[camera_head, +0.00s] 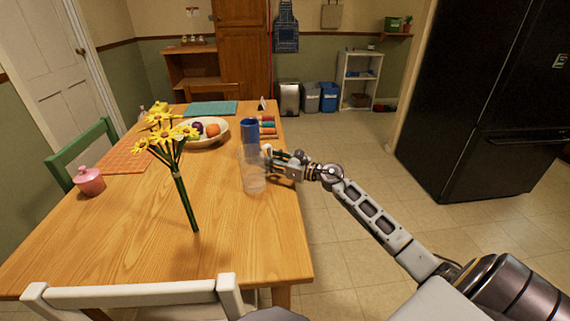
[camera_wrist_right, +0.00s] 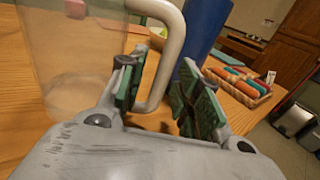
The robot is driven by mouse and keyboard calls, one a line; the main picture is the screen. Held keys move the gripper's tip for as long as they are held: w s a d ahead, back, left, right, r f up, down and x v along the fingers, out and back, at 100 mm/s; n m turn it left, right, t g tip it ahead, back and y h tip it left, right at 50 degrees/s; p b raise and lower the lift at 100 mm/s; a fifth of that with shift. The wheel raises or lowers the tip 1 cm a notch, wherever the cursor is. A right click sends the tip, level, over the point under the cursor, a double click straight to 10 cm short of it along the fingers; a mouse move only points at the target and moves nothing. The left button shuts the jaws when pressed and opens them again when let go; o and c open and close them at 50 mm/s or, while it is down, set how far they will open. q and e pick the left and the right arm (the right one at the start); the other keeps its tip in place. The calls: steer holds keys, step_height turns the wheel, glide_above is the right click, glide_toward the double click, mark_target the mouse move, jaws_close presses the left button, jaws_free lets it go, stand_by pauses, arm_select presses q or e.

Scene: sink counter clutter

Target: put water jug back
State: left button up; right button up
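The water jug (camera_head: 253,174) is clear and stands upright on the wooden table near its right edge. In the right wrist view its clear body (camera_wrist_right: 75,60) fills the left side, and its pale handle (camera_wrist_right: 172,45) curves down behind the fingers. My right gripper (camera_head: 270,160) is at the handle side of the jug. In the wrist view its two fingers (camera_wrist_right: 160,95) are apart, with the lower part of the handle showing in the gap. I cannot tell whether a finger touches the handle. My left gripper is not in view.
A tray of colored items (camera_head: 267,131) and a fruit bowl (camera_head: 188,138) are farther back. Yellow flowers (camera_head: 178,180) stand to the left, and a pink pot (camera_head: 90,182) farther left. The table's front (camera_head: 130,245) is clear.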

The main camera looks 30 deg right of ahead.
steer(key=shift+r, duration=0.15)
steer(key=v, duration=1.2)
steer(key=shift+p, duration=0.3)
